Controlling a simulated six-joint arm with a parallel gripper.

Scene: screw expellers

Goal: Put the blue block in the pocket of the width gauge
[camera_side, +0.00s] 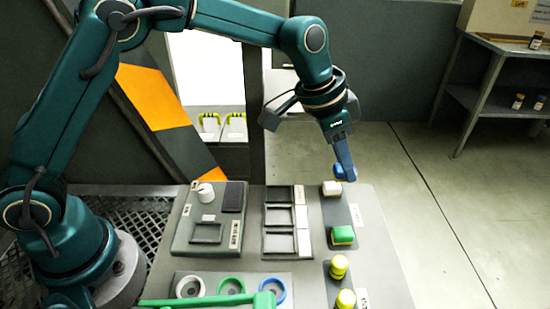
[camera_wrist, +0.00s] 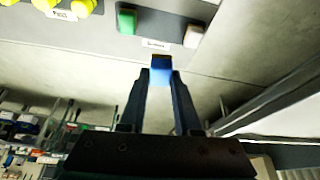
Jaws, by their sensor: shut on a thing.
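My gripper (camera_side: 343,158) is shut on the blue block (camera_side: 345,173) and holds it in the air, above the far right part of the grey work table. In the wrist view the blue block (camera_wrist: 161,68) sits between the two fingertips (camera_wrist: 160,78). The table holds a grey three-pocket fixture (camera_side: 265,217) in the middle and a grey plate (camera_side: 185,238) with one square pocket, a white cylinder and a dark pad to its left. The labels are too small to read, so I cannot tell which is the width gauge. The pockets look empty.
A white block (camera_side: 332,188), a green block (camera_side: 342,235) and yellow cylinders (camera_side: 338,267) stand in a column on the right strip. White, green and blue rings (camera_side: 272,291) lie at the front. A green bar (camera_side: 205,300) crosses the front edge.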

